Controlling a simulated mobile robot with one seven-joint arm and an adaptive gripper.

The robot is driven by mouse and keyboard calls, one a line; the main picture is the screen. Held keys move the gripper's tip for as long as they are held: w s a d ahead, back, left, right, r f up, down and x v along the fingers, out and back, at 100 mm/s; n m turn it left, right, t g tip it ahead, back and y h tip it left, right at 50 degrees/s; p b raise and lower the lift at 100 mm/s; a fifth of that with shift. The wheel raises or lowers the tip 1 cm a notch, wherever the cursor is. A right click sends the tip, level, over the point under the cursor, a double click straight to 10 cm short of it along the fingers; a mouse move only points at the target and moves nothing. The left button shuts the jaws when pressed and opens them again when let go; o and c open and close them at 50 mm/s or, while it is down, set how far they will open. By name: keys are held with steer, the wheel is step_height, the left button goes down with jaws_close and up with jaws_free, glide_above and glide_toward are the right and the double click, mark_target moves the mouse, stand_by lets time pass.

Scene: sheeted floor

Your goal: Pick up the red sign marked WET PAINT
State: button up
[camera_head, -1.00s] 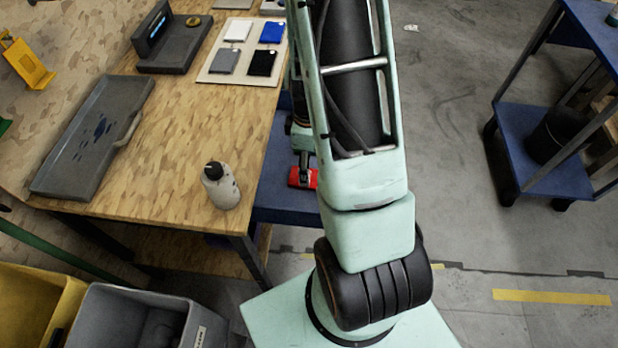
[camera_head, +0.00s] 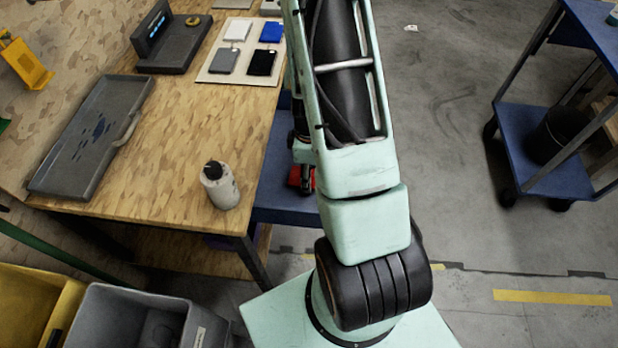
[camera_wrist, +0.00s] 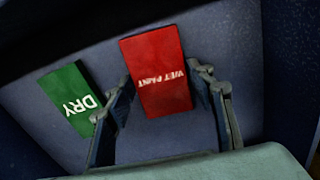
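My gripper (camera_wrist: 166,84) is open, with one finger on the left and one on the right of the sign's lower part. I cannot tell whether either finger touches it. In the head view only a small red part of the sign (camera_head: 294,176) shows on the blue shelf (camera_head: 275,195) beside the wooden table. My gripper (camera_head: 307,188) and arm hide most of it.
A green sign marked DRY (camera_wrist: 72,98) lies just left of my left finger in the wrist view. The wooden table (camera_head: 165,150) with a bottle (camera_head: 220,186) and a grey tray (camera_head: 60,165) stands left of my arm. A blue cart (camera_head: 545,165) stands right, across open floor.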

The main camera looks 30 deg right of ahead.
steer(key=c, duration=0.5)
